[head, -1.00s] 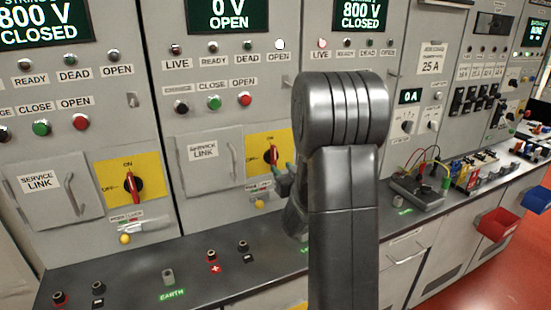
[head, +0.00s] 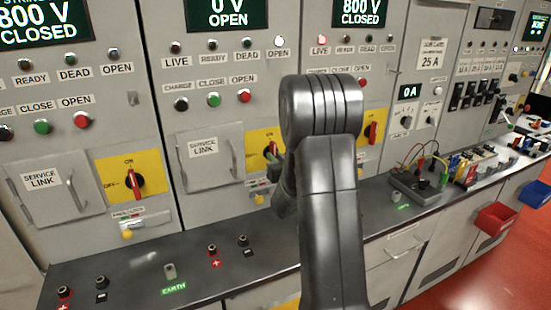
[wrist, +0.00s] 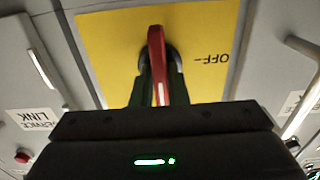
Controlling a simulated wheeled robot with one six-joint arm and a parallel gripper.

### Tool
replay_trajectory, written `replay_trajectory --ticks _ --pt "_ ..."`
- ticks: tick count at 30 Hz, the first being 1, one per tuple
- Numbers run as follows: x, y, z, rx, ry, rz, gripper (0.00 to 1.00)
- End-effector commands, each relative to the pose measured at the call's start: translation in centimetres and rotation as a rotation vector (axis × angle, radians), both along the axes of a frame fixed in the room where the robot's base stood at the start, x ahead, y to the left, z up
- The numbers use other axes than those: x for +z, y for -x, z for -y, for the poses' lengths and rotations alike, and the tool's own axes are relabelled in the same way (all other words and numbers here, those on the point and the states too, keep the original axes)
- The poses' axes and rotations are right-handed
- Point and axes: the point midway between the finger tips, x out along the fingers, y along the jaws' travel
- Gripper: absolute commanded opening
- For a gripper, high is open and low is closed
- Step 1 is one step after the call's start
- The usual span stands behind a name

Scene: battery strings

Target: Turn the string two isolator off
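The string two isolator is a red rotary handle on a yellow plate (head: 257,138) in the middle panel. In the head view its handle (head: 271,149) is partly hidden by my gripper (head: 273,170). In the wrist view, which is turned over, the red handle (wrist: 157,55) lies along the picture's vertical, not toward the OFF mark (wrist: 211,58). My gripper's dark fingers (wrist: 160,92) lie on both sides of the handle's end. Whether they press on it cannot be told. The string two display reads 0 V OPEN (head: 229,13).
The string one isolator (head: 133,182) is on the left panel, and another red handle (head: 371,132) shows right of my arm. A service link door (head: 211,160) with a bar handle is left of the string two isolator. A dark bench top (head: 130,262) with terminals runs below.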

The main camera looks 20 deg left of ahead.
Motion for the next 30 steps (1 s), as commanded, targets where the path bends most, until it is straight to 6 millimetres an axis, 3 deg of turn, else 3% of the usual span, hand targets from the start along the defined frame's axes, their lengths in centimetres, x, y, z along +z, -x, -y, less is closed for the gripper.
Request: replay_trajectory --ticks 14,30 --pt "-0.60 0.02 0.02 -0.001 0.062 0.076 0.00" --pt "-0.85 0.05 0.01 -0.001 0.329 0.390 0.00"
